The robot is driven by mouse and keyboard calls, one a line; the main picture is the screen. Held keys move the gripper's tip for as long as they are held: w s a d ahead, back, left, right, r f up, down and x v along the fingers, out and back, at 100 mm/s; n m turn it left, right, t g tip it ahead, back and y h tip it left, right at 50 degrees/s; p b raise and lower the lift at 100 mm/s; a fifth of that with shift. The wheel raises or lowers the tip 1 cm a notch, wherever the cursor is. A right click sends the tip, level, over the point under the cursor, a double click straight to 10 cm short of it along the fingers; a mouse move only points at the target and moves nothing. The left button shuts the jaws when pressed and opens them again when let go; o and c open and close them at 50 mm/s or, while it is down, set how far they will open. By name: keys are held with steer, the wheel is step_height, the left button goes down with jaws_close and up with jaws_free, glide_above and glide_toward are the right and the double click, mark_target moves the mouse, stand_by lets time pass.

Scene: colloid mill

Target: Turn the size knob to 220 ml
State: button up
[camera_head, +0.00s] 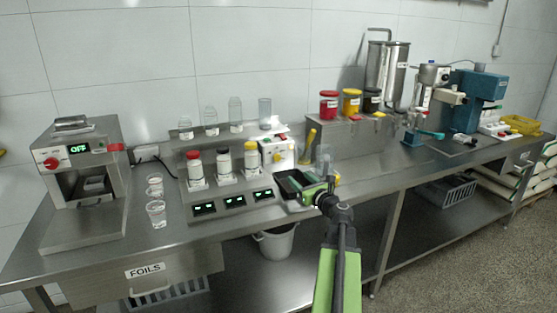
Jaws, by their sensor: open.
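I cannot tell which dial is the size knob, and no 220 ml mark is readable. A red knob (51,163) sits on the front of the steel machine (85,180) at the left, beside a green-lit display reading OFF. A small white control box (279,153) with small coloured controls stands behind the middle of the bench; its markings are too small to read. My gripper (312,191) is over the bench's front middle, by a black tray (290,186), apart from both machines. It is open; its fingertips are small and partly hidden by my arm.
Clear cups (156,213) stand right of the left machine. A rack (228,190) holds several capped bottles, with glass bottles behind. Red, yellow and black jars (329,104), a steel tank (387,75) and a teal machine (478,100) stand right. The left front bench (190,235) is clear.

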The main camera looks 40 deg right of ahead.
mark_target(278, 159)
steer(key=shift+w+d+r, duration=0.1)
steer(key=shift+w+d, duration=0.05)
steer(key=shift+w, duration=0.25)
steer(key=x, duration=1.6)
steer(key=shift+w+d, duration=0.15)
steer(key=shift+d, duration=0.15)
jaws_close()
